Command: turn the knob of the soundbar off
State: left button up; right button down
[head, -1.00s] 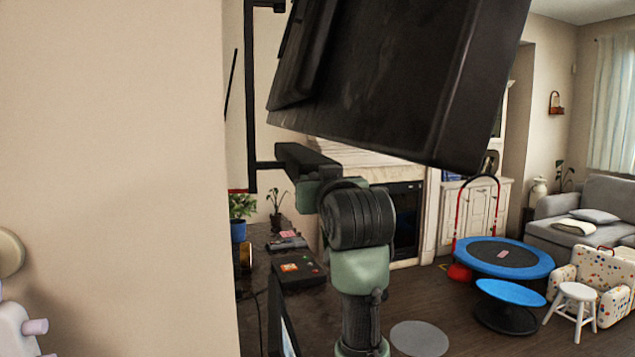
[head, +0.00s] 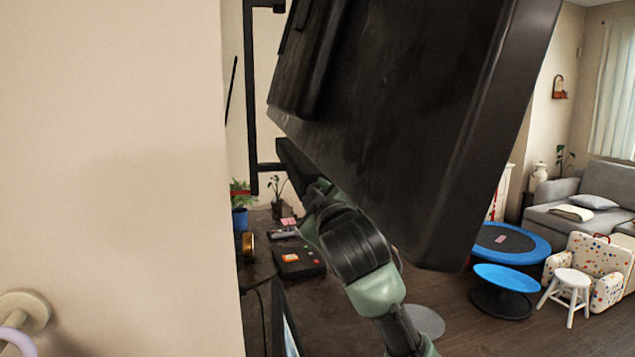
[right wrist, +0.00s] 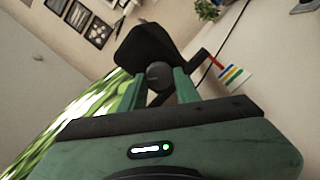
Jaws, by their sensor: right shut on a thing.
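My right arm comes up from the lower right in the head view. Its green gripper (head: 315,200) reaches the end of a long black bar (head: 290,158), which may be the soundbar. The fingertips are hidden in that view. In the right wrist view, the two green fingers of the gripper (right wrist: 160,82) are shut on a small dark round knob (right wrist: 158,72). The knob sits in front of a wider black body (right wrist: 143,46). Any off marking is too small to see. My left gripper is not in view.
A large black panel (head: 400,110), seemingly a TV's back, hangs tilted above the arm. A beige wall (head: 110,170) fills the left. A dark table (head: 320,310) below holds plants and small boxes. A blue trampoline (head: 510,245) and a sofa (head: 570,205) stand farther right.

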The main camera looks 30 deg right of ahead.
jog(key=shift+f+n+p, duration=0.15)
jog(key=shift+n+p, duration=3.75)
jog(key=shift+n, duration=0.8)
jog(key=c, duration=1)
grip_release()
jog(key=shift+c, duration=0.2)
